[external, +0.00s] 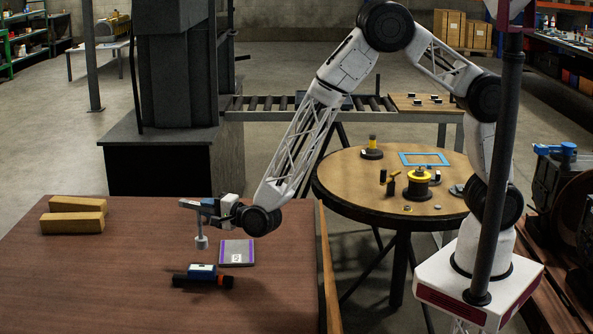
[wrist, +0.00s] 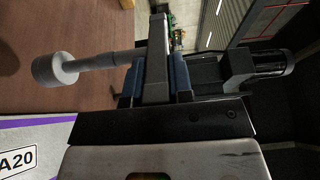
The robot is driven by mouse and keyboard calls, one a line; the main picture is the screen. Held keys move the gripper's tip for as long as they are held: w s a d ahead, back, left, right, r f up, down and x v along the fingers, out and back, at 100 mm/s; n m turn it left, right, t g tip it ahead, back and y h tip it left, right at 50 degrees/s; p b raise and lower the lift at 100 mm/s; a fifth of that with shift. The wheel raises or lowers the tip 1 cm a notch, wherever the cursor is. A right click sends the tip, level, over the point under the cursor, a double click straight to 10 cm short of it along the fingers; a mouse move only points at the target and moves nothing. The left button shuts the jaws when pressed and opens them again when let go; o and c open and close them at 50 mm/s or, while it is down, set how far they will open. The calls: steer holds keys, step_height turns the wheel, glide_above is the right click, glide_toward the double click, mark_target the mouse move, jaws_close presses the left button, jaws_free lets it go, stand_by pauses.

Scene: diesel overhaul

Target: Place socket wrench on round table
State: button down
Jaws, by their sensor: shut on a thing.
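My gripper (external: 203,208) is at the end of my arm, above the brown table (external: 110,290) at the lower left. It is shut on a grey metal tool with a cylindrical end, which looks like the socket wrench (external: 201,242). The tool hangs down from the jaws in the external view. The round table (external: 345,187) stands to the right, with a wooden top and dark rim, away from my gripper.
A grey and purple labelled case (external: 237,253) and a dark tool with an orange end (external: 203,277) lie near below my gripper. Wooden blocks (external: 75,215) lie at left.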

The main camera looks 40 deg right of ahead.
steer(key=w+d+r, duration=0.2)
steer(key=w+d, duration=0.7)
steer(key=d, duration=0.2)
steer(key=w+d+r+n+g+y, duration=0.1)
steer(key=w+d, duration=0.2)
steer(key=d, duration=0.9)
steer(key=w+d+r+n+y, duration=0.1)
steer(key=w+d, duration=0.2)
steer(key=d, duration=1)
steer(key=w+d+n+g+y, duration=0.1)
steer(key=w+d+y, duration=0.15)
steer(key=d, duration=0.95)
steer(key=s+d+n+g+y, duration=0.1)
steer(key=s+d, duration=0.4)
steer(key=d, duration=0.7)
steer(key=s+d+g, duration=0.1)
steer(key=s+d, duration=0.3)
steer(key=d, duration=0.9)
steer(key=s+d+f+n+g+y, duration=0.1)
steer(key=s+d+f+n+y, duration=0.1)
steer(key=s+d, duration=1.5)
steer(key=shift+s+g, duration=0.3)
steer(key=shift+s, duration=0.7)
steer(key=shift+d, duration=0.1)
